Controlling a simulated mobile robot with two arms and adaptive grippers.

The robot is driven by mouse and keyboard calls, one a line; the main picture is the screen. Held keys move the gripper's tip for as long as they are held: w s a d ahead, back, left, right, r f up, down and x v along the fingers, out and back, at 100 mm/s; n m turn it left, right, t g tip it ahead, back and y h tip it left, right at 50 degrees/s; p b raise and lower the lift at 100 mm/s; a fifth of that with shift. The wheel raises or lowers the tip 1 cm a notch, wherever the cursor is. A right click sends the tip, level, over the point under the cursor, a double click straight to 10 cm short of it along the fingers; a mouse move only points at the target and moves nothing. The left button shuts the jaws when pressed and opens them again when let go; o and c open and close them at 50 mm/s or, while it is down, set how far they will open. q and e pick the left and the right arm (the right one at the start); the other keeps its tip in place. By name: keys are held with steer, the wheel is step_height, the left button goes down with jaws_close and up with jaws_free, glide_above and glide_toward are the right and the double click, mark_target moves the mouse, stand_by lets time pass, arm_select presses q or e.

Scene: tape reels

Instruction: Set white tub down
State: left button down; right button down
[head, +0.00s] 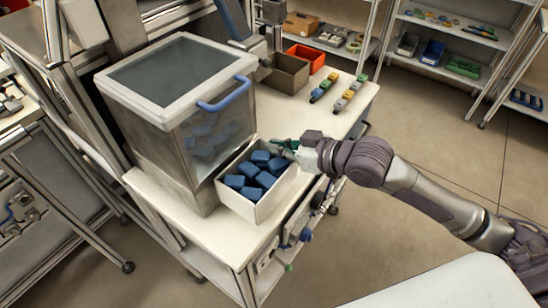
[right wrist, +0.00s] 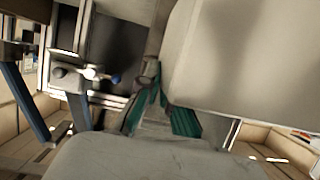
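The white tub (head: 262,206) stands at the front of the white table, in the head view, close beside the large clear-sided box. It holds several dark blue blocks (head: 250,171). My right gripper (head: 283,146), with green finger pads, is at the tub's far right rim. Its green pads also show in the right wrist view (right wrist: 161,112), with a gap and something pale between them. I cannot tell whether they grip the tub's wall. The tub's underside is hidden, so its contact with the table is not clear. My left gripper is not in view.
The clear-sided box (head: 224,126) with a white-rimmed lid and blue handle borders the tub on the left. A brown bin (head: 287,74), a red bin (head: 307,57) and small coloured parts (head: 324,87) lie farther back on the table (head: 205,238). Tabletop between them and the tub is clear.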

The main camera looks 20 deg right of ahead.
mark_target(259, 159)
steer(key=shift+a+f, duration=0.1)
steer(key=shift+a, duration=0.25)
steer(key=shift+f, duration=0.35)
step_height(259, 159, down, 3)
steer(key=shift+r+p, duration=0.2)
steer(key=shift+p, duration=0.1)
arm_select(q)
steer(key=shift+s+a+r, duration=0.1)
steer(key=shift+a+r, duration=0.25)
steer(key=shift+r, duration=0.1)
arm_select(e)
steer(key=shift+s+f, duration=0.1)
steer(key=shift+f, duration=0.4)
steer(key=c, duration=1.3)
jaws_free()
steer(key=shift+f, duration=0.15)
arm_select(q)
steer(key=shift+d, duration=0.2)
